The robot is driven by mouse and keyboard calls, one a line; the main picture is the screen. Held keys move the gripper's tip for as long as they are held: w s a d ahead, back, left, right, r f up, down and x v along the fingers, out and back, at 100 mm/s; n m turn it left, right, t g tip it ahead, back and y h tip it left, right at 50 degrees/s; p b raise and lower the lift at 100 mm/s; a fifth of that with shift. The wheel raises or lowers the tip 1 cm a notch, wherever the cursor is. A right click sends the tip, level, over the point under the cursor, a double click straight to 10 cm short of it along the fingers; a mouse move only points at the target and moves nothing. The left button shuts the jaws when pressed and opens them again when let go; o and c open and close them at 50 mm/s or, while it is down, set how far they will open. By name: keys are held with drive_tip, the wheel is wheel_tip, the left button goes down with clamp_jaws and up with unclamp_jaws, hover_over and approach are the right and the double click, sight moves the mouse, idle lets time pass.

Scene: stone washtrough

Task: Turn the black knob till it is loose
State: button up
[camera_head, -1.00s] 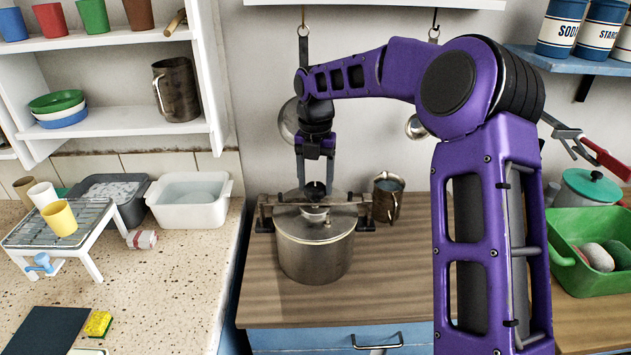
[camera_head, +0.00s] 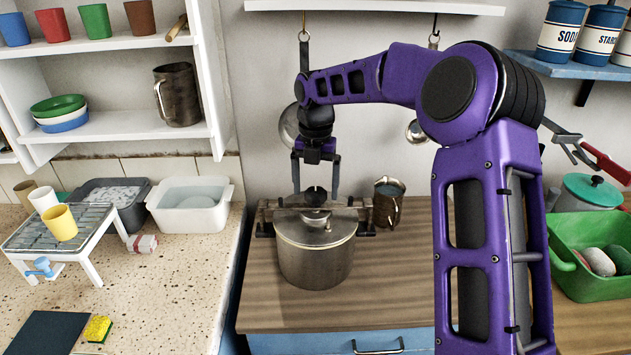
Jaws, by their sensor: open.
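The black knob (camera_head: 315,195) sits on top of the metal pot (camera_head: 316,254), above a small pale dome in the middle of the lid. A dark clamp bar (camera_head: 272,212) runs across the pot's top. The pot stands on the wooden counter. My gripper (camera_head: 315,193) points straight down over the pot. Its two fingers are spread wide, one to the left and one to the right of the knob, with gaps visible on both sides. It holds nothing. The knob's far side is hidden.
A metal mug (camera_head: 388,202) stands close to the pot's right. A ladle (camera_head: 289,124) hangs on the wall behind my gripper. A white basin (camera_head: 189,207) stands on the left counter. The wood before the pot is clear.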

sight(315, 191)
wheel_tip(315, 191, up, 17)
drive_tip(key=shift+r, duration=0.2)
idle(0.3)
